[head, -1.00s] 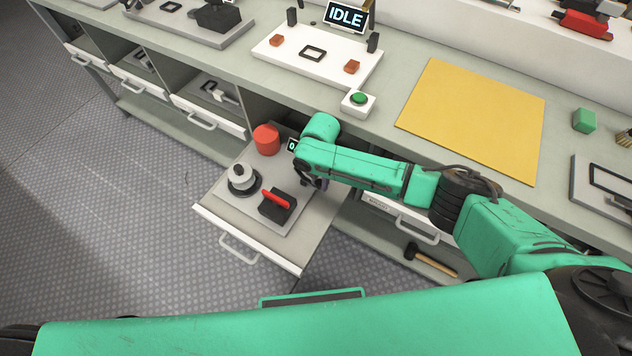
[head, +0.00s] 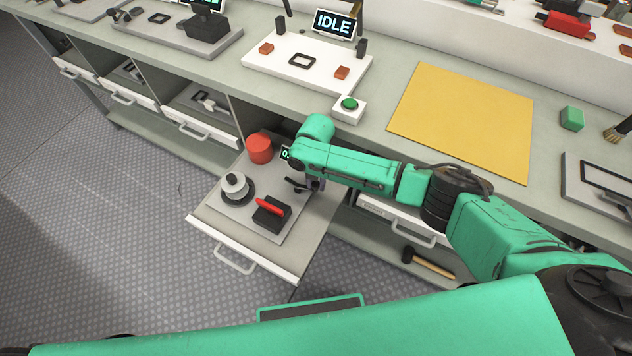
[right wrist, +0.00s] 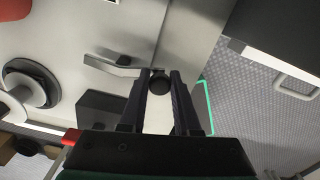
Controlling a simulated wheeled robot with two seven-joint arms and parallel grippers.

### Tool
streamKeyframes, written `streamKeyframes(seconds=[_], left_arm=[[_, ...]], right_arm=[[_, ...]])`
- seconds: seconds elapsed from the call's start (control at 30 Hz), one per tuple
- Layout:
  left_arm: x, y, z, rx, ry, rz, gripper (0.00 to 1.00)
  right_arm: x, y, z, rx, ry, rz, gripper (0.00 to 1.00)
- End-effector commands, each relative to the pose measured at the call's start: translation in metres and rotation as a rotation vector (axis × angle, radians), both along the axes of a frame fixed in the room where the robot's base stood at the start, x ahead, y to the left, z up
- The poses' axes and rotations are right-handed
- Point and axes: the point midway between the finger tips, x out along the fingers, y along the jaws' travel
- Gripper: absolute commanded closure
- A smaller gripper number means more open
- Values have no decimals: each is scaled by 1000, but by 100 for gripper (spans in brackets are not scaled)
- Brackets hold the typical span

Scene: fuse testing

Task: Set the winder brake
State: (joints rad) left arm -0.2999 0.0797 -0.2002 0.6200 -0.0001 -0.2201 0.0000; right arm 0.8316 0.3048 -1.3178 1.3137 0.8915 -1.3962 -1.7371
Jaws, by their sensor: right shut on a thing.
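The winder stands on a grey plate (head: 240,218) in the pulled-out drawer. Its brake is a black block (head: 272,216) with a red lever (head: 269,207); the block (right wrist: 100,104) and the lever's red tip (right wrist: 70,137) also show in the right wrist view. A crank arm (head: 295,184) lies behind the block. My right gripper (head: 316,186) is at the crank's end, beside the brake and apart from it. In the right wrist view its fingers (right wrist: 160,82) are shut on the crank's round black knob (right wrist: 160,84). My left gripper is not in view.
A grey spool (head: 235,187), a red cylinder (head: 259,149) and a small, partly hidden display (head: 286,153) share the drawer. The bench above carries a green button box (head: 349,107), an IDLE screen (head: 334,23) and a yellow mat (head: 462,120).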

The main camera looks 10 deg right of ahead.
Motion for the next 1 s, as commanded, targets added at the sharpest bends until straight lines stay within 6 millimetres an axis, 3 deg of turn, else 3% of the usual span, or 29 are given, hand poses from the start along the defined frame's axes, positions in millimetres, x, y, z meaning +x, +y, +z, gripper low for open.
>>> streamKeyframes(seconds=[0.07,0.1,0.17,0.77,1.0], left_arm=[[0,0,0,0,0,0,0],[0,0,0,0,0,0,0],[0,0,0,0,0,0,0],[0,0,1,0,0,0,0],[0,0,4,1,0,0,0]], right_arm=[[0,0,1,0,-1,0,100],[0,0,1,0,-1,-1,58],[0,0,1,0,-1,-1,39],[-1,0,0,0,0,-20,39],[-16,9,0,1,2,-313,39]])
